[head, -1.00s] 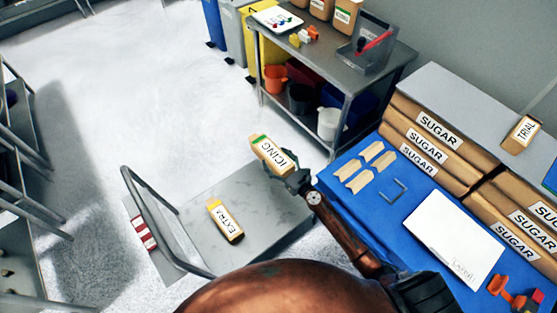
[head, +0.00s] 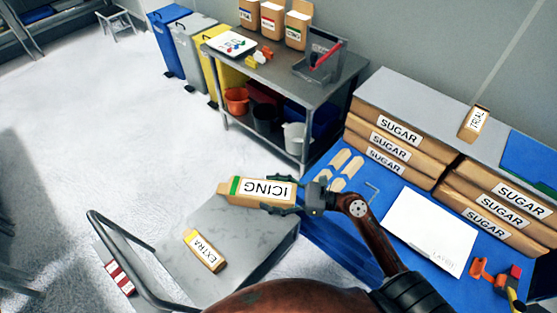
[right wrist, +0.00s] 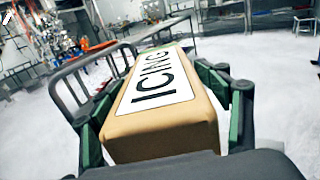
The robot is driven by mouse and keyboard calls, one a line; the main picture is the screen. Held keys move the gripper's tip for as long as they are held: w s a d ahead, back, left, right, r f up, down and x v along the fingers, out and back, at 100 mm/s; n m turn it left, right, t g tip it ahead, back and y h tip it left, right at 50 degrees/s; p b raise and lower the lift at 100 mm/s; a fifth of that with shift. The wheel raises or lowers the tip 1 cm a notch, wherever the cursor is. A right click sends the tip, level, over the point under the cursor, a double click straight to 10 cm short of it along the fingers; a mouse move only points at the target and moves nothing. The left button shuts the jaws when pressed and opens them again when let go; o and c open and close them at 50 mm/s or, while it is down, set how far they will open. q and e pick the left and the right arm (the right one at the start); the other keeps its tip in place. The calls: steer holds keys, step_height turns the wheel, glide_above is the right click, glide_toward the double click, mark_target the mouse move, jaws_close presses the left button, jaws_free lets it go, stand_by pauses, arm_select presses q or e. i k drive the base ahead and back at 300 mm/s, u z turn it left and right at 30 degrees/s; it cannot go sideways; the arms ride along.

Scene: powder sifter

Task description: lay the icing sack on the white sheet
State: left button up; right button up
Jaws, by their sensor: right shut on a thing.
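The icing sack (head: 232,198) is a tan block with a white ICING label and a green band. My right gripper (head: 285,194) is shut on its right end and holds it in the air, over the far right corner of the grey cart. In the right wrist view the icing sack (right wrist: 165,110) lies between the two fingers of the right gripper (right wrist: 165,115). The white sheet (head: 432,232) lies flat on the blue table top, right of the gripper, with small writing near its lower edge and nothing on it. My left gripper is not in view.
The EXTRA sack (head: 203,251) lies on the grey cart (head: 240,240). Sugar sacks (head: 398,133) are stacked along the table's back. Tan cut-outs (head: 347,167) and a thin bracket (head: 371,190) lie left of the sheet. An orange tool (head: 480,270) lies at its right.

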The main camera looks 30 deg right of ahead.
mark_target(429, 223)
steer(key=k, duration=1.2)
steer(key=z, duration=0.7)
steer(key=i, duration=0.7)
steer(key=z, duration=1.15)
steer(key=i, duration=0.5)
steer(key=z, duration=0.45)
